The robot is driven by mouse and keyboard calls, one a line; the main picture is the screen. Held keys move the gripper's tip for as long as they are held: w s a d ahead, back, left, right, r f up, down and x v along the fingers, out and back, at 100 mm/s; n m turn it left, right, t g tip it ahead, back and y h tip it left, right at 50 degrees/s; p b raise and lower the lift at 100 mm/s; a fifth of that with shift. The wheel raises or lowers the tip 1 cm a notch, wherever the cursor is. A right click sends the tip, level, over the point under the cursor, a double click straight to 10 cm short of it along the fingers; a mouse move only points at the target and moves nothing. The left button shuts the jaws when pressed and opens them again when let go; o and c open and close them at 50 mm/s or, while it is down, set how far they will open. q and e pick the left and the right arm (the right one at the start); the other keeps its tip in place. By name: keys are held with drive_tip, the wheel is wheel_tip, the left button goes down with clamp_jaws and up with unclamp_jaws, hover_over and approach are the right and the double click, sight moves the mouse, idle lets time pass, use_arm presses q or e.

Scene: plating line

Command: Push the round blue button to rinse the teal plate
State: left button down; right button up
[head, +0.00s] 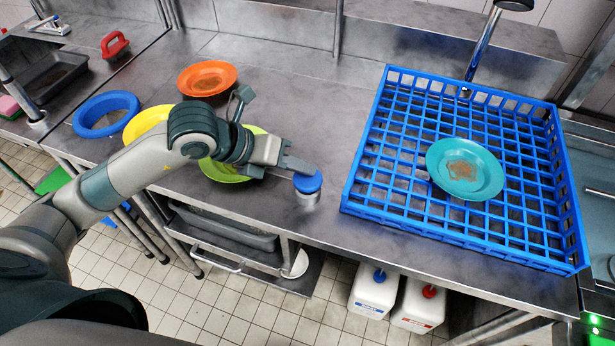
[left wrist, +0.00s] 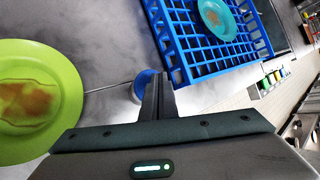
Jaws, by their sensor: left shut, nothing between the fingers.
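The round blue button (head: 308,183) sits on a short metal post near the table's front edge. The teal plate (head: 465,169) lies in the blue rack (head: 352,200) with a brown stain in its middle; it also shows in the left wrist view (left wrist: 216,17). My left gripper (head: 314,170) is shut and empty, with its fingertips at or just above the button's far side. In the left wrist view the fingers (left wrist: 158,84) partly cover the button (left wrist: 141,82). I cannot tell whether they touch it. My right gripper is not in view.
A lime plate (left wrist: 40,95), a yellow plate (head: 146,124) and a stained orange plate (head: 207,78) lie left of the button, partly around my left arm. A faucet (head: 483,45) stands behind the rack. Bare steel lies between button and rack.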

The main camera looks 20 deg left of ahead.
sight(303, 179)
use_arm(q)
drive_tip(key=shift+f+b, duration=0.8)
drive_tip(key=shift+f, duration=0.15)
idle(1.0)
drive_tip(key=shift+s+a+f+b, duration=0.1)
drive_tip(key=shift+a+f+b, duration=0.15)
drive_tip(key=shift+f+b, duration=0.15)
idle(0.4)
drive_tip(key=shift+r, duration=0.15)
drive_tip(key=shift+w+d+r+p, duration=0.1)
drive_tip(key=shift+d+r+p, duration=0.2)
drive_tip(key=shift+r+p, duration=0.25)
drive_tip(key=shift+w+d+r+p, duration=0.1)
drive_tip(key=shift+d+r+p, duration=0.15)
drive_tip(key=shift+r+p, duration=0.25)
drive_tip(key=shift+a+r, duration=0.1)
drive_tip(key=shift+r, duration=0.25)
drive_tip(key=shift+r+p, duration=1.7)
drive_tip(key=shift+r, duration=0.75)
